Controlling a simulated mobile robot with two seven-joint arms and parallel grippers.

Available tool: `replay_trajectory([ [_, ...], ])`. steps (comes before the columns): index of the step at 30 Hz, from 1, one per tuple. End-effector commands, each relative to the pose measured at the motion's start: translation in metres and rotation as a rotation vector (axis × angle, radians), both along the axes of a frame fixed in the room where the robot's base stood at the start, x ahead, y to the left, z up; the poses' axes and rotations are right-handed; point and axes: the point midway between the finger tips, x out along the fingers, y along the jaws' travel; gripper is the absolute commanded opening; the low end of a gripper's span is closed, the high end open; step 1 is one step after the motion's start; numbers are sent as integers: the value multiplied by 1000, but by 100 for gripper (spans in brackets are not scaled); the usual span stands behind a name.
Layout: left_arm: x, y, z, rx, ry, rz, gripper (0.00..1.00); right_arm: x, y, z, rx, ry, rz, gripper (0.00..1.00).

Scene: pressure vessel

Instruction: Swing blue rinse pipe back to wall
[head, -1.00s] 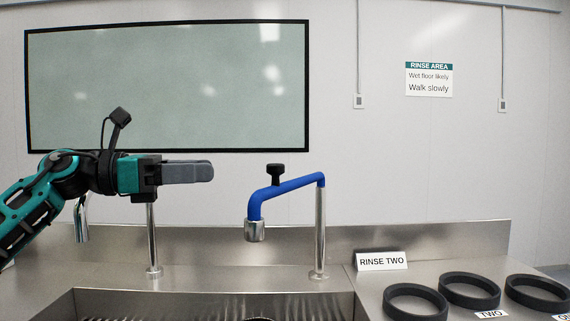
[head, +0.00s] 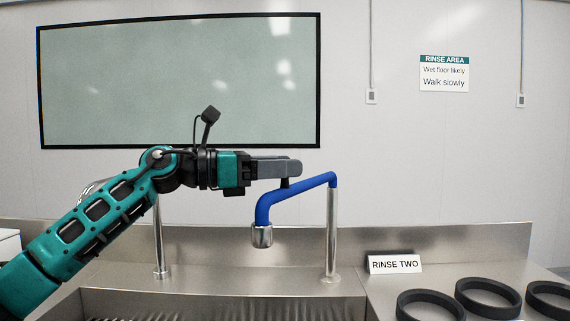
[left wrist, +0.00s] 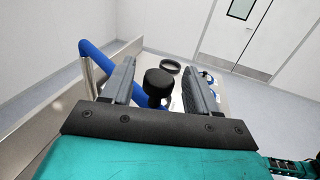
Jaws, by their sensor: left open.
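The blue rinse pipe (head: 312,183) sits on a steel post at the back of the sink. Its arm reaches left and toward me, ending in a downturned metal spout (head: 262,237). My left gripper (head: 294,167) is at the pipe's black knob, which it mostly hides in the head view. In the left wrist view the black knob (left wrist: 159,82) stands between the two open fingers (left wrist: 158,84), with a gap on each side. The blue pipe (left wrist: 97,56) passes below and to the left there. My right gripper is not in view.
The wall (head: 430,160) is behind the sink's steel splashback (head: 450,238). A second steel post (head: 160,240) stands to the left, behind my left arm.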

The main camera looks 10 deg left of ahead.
Motion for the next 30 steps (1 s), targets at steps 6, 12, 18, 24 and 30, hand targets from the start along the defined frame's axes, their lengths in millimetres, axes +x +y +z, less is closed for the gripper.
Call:
replay_trajectory([
  [6, 4, -9, 0, 0, -1, 0, 59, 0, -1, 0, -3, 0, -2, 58],
  [12, 4, -9, 0, 0, -1, 0, 59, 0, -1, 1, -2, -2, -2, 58],
  [18, 4, -9, 0, 0, -1, 0, 41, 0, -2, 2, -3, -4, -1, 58],
  [24, 4, -8, 0, 0, -1, 0, 22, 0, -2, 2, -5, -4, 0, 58],
  [30, 4, -8, 0, 0, 0, 0, 3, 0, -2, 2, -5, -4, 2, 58],
])
